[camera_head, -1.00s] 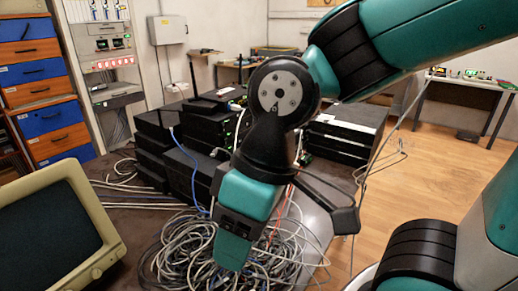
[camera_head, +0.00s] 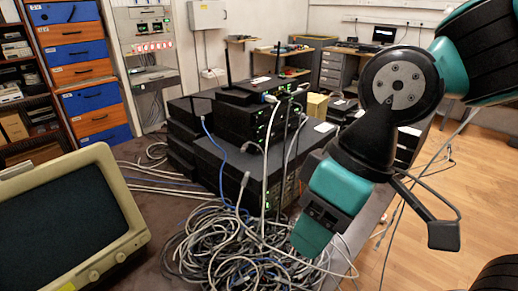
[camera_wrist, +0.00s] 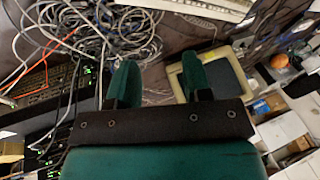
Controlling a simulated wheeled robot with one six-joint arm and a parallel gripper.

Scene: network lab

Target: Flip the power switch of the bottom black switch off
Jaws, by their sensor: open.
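A stack of black network devices stands on the table in the head view, with green lights and plugged cables on its right side. The bottom black switch (camera_head: 232,172) is the large, wide box under the smaller ones. I cannot make out its power switch. My gripper (camera_head: 312,232) hangs in front and to the right of the stack, pointing down over the cables, apart from the switch. In the wrist view, the two teal fingers of my gripper (camera_wrist: 158,82) are spread with nothing between them. Green-lit black devices (camera_wrist: 85,80) show at the left there.
A tangle of grey cables (camera_head: 240,250) lies in front of the stack, and loose cables run up to the ports. An old beige monitor (camera_head: 130,215) stands at front left; it also shows in the wrist view (camera_wrist: 240,48). Wooden floor (camera_head: 480,190) is open at the right.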

